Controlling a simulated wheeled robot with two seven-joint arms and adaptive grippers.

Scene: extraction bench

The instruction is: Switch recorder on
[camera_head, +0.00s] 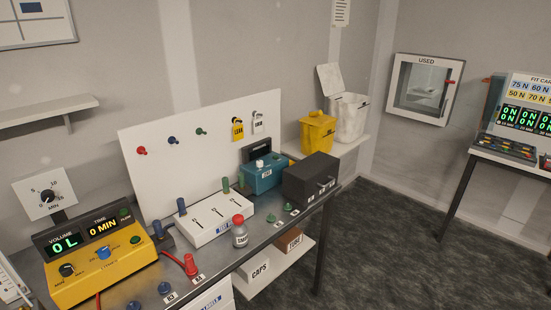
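No device carries a label I can read as recorder. A teal box (262,181) with a white knob on top and a small label on its front stands toward the far end of the metal bench (215,265). A dark panel (257,152), with no lit display visible, rises behind it. A yellow unit (105,275) with a black dial and a blue button stands at the near left. Its display (85,232) is lit and reads 0 L volume and 0 MIN time. Neither of my grippers is in view.
A white box with slots (215,222), a red-capped bottle (239,232), a dark box (312,178) and several coloured knobs crowd the bench. A white pegboard (205,160) stands behind. A second table (500,157) with lit displays is at right, with open floor (390,245) between.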

